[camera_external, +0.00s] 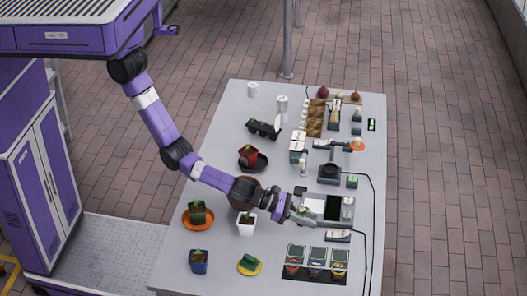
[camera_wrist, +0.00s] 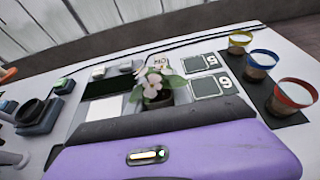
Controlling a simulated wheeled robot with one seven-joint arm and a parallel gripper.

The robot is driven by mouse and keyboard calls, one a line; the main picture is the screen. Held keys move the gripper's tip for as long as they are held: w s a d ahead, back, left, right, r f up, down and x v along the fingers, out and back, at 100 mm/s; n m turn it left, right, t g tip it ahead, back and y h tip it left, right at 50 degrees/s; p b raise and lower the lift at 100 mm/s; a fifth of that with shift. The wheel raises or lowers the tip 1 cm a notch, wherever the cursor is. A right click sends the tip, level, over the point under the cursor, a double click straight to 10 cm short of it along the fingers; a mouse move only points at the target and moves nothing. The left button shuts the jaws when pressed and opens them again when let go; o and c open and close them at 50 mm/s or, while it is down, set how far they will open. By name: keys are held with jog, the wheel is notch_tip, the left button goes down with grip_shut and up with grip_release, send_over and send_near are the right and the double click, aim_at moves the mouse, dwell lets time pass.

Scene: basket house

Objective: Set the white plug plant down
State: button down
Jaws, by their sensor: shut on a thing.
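The white plug plant (camera_wrist: 158,84) shows in the wrist view as pale flowers and green leaves above a small dark pot. It is just past the edge of my purple gripper housing, which hides my fingertips. In the external view my gripper (camera_external: 300,208) is low over the table, at the left edge of a grey tray-like unit (camera_external: 341,221) with a dark panel. My gripper is shut on the plant. I cannot tell whether the pot touches the surface beneath it.
Three coloured-rim cups (camera_external: 315,262) stand on a black mat near the front. A white pot (camera_external: 246,224), an orange saucer (camera_external: 186,221) and a blue pot (camera_external: 199,262) are to the left. A black stand (camera_external: 329,174) is behind.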

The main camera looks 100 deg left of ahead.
aim_at(308, 237)
jog(key=shift+f+b, duration=0.45)
jog(key=shift+f, duration=1.95)
jog(key=shift+f, duration=0.15)
jog(key=c, duration=1.1)
grip_release()
jog(key=shift+c, duration=0.2)
